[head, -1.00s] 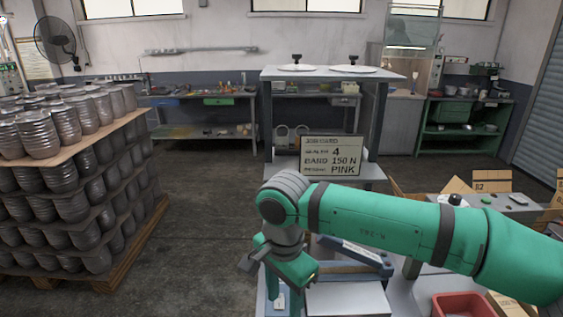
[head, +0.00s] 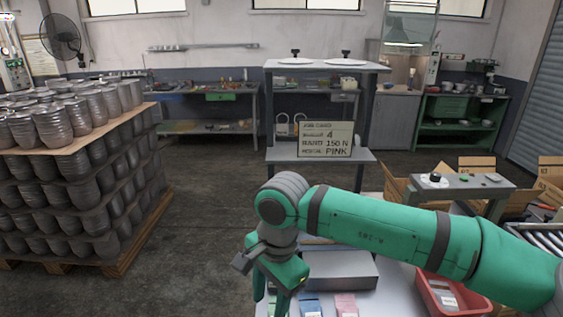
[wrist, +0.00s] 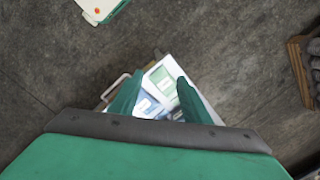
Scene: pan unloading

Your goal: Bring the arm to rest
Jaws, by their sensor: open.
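My green arm reaches in from the right in the head view, bent at a grey joint. My gripper (head: 272,296) points down at the bottom, low over the near edge of a pale worktable (head: 392,300). Its fingertips are cut off by the picture edge there. In the wrist view my gripper (wrist: 157,98) shows two green fingers spread apart. I see nothing held between them. Below them lies a surface with a green-and-white card (wrist: 163,80) and a bluish card (wrist: 147,105). Whether the fingers touch anything I cannot tell.
A grey box (head: 345,268), blue and pink packets (head: 346,305) and a red bin (head: 450,295) are on the worktable. A job card sign (head: 325,139) stands on the shelf unit behind. A pallet of stacked cans (head: 75,180) stands left. Floor between is clear.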

